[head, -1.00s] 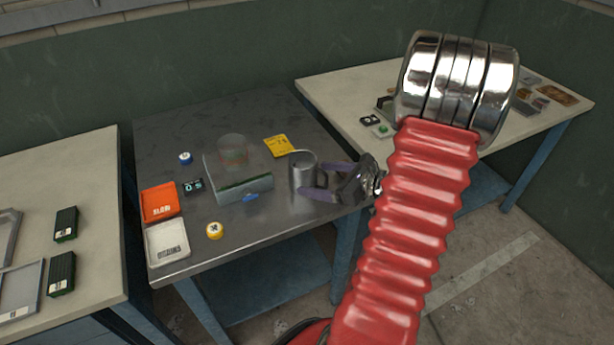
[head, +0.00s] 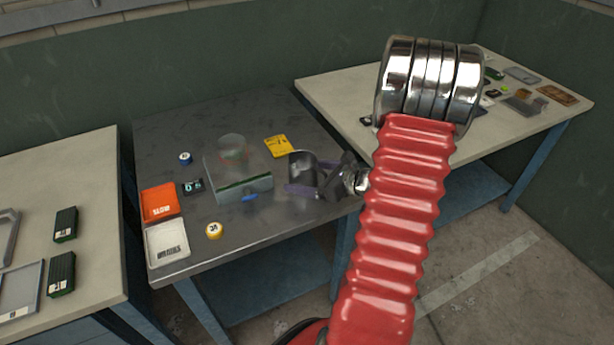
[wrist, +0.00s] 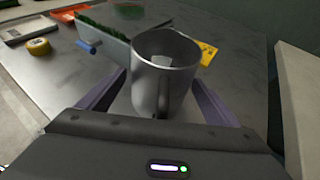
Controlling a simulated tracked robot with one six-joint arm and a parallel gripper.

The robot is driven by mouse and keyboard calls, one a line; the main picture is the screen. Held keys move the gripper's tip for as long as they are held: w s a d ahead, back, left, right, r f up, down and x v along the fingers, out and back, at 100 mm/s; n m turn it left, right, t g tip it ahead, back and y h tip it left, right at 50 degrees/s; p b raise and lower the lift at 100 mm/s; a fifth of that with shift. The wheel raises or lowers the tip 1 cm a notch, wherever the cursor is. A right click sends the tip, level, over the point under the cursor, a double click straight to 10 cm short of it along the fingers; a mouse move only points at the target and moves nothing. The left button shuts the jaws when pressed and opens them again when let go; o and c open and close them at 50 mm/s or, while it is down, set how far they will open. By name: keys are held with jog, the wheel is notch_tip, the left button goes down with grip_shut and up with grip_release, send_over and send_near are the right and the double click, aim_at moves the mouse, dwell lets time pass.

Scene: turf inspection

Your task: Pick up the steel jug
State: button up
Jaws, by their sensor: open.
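The steel jug (head: 302,167) stands upright on the right part of the dark metal table (head: 240,110). In the wrist view the grey jug (wrist: 160,80) is upright with its handle toward my gripper. My gripper (wrist: 160,90) is open, with one purple finger on each side of the jug; I cannot tell whether they touch it. In the head view my gripper (head: 300,188) is low at the jug, and its fingers hide the jug's lower part.
Left of the jug is a turf tray (head: 243,190) with a blue knob, a clear cylinder (head: 232,147) behind it. A yellow card (head: 277,146) lies behind the jug. An orange tray (head: 160,204), white tray (head: 167,243) and yellow roll (head: 214,231) are at the left.

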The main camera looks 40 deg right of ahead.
jog(key=shift+c, duration=0.4)
jog(key=c, duration=1.5)
